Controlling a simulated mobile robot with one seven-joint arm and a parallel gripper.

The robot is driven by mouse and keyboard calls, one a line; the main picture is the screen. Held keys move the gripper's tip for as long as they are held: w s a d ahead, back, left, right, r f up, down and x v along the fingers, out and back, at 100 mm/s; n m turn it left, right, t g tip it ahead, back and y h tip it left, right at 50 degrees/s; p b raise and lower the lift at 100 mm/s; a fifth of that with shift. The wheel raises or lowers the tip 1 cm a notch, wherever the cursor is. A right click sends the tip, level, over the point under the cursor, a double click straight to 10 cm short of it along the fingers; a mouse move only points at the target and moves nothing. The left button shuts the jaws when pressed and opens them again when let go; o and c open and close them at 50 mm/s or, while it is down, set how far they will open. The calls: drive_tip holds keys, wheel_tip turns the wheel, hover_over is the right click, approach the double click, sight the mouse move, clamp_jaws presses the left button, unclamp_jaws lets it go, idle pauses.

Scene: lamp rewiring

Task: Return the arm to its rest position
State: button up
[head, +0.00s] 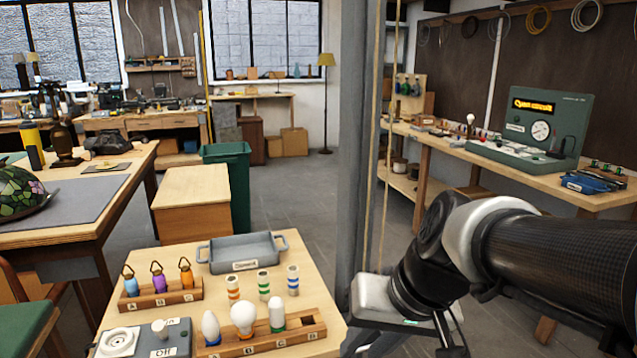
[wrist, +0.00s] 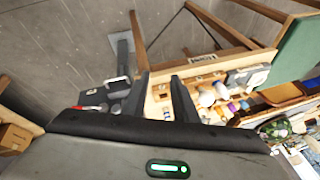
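My arm (head: 480,245) reaches in from the right edge of the head view and bends downward beside the grey post. My gripper's fingers do not show clearly there. In the wrist view, my gripper (wrist: 159,82) has its two dark fingers apart, with nothing between them. It points down toward the floor and the edge of the small wooden table, and appears clear of the items on it.
The small table (head: 315,270) holds a grey tray (head: 240,252), a bulb rack (head: 262,341), several lamp parts and a switch box. A grey post (head: 357,140) stands near my arm. A workbench (head: 500,172) with a tester (head: 535,128) stands behind it.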

drive_tip(key=s+d+r+t+h, duration=0.2)
drive_tip(key=s+d+r+h, duration=0.15)
drive_tip(key=s+d, duration=0.4)
wheel_tip(320, 180, up, 18)
drive_tip(key=w+d+p, duration=0.1)
drive_tip(key=p, duration=1.7)
drive_tip(key=shift+w, duration=0.2)
